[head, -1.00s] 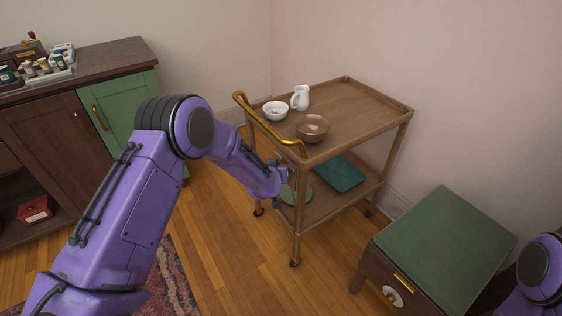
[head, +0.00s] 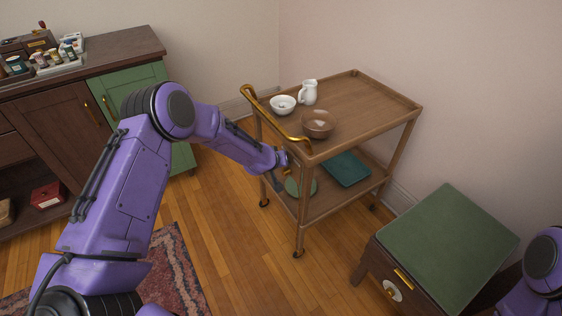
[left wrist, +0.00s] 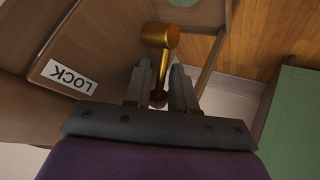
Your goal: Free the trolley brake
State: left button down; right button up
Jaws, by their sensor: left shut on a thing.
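The wooden trolley (head: 385,98) stands by the wall with a brass push handle (head: 275,118) on its near-left end. My left gripper (left wrist: 159,92) is at that end, below the handle. In the left wrist view its fingers are shut on the brass brake lever (left wrist: 160,38), around its dark red tip (left wrist: 158,98). A white label reading LOCK (left wrist: 70,76) shows upside down on a wooden panel, to the left of the lever. In the head view my left gripper is small and partly hidden by its arm. My right gripper is out of view.
The trolley top holds a white bowl (head: 283,105), a white jug (head: 309,92) and a brown bowl (head: 318,124). A teal tray (head: 347,169) and a green plate (head: 300,187) lie on the lower shelf. A green-topped cabinet (head: 450,235) stands at right, near the trolley.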

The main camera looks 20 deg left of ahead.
pick_arm(q)
jog(key=c, duration=1.2)
grip_release()
jog(key=shift+o, duration=0.2)
jog(key=p+v, duration=0.1)
jog(key=v, duration=0.9)
jog(key=shift+s, duration=0.15)
jog(key=shift+r, duration=0.15)
jog(key=s+f+g+y+p, duration=0.1)
jog(key=s+f, duration=0.3)
jog(key=s, duration=0.8)
jog(key=s+f+n+g+y+p, duration=0.1)
jog(key=s+f+g, duration=0.2)
jog(key=s, duration=1)
jog(key=s+f+g+y+p, duration=0.1)
jog(key=s+f+g+p, duration=0.1)
jog(key=s+f, duration=0.5)
jog(key=s, duration=0.5)
jog(key=shift+s+a+y, duration=0.3)
jog(key=shift+s+a, duration=0.05)
jog(key=shift+s, duration=0.05)
